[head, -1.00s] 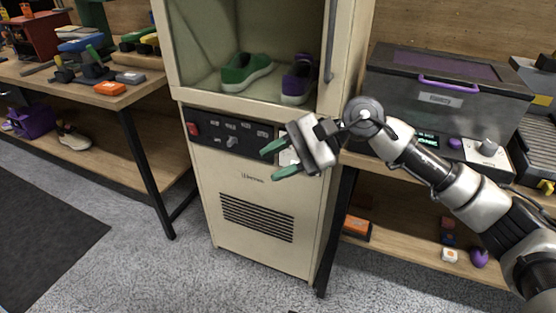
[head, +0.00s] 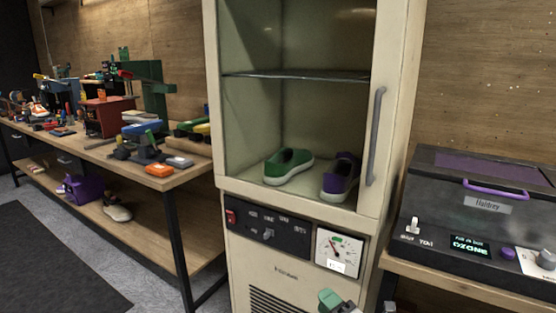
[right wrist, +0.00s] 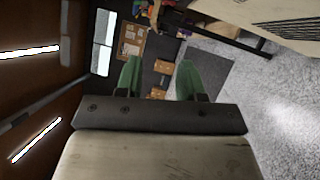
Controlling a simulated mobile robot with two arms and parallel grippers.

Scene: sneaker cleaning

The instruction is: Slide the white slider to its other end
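A small light-grey handle (head: 268,234) sits on the black control panel (head: 295,240) of the cream cabinet, below a row of labels. A small white lever (head: 413,226) stands on the left front of the dark box at the right, between two labels. I cannot tell for certain which of them is the white slider. My right gripper (head: 331,301) shows only partly at the bottom edge of the head view, below the gauge and apart from both controls. In the right wrist view its two green fingers (right wrist: 160,78) are apart with nothing between them. My left gripper is not in view.
The cream cabinet (head: 212,110) holds a green shoe (head: 288,166) and a purple shoe (head: 340,178). A grey door handle (head: 375,135) is at its right. A red switch (head: 231,217) and a gauge (head: 338,252) flank the panel handle. A cluttered bench stands left.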

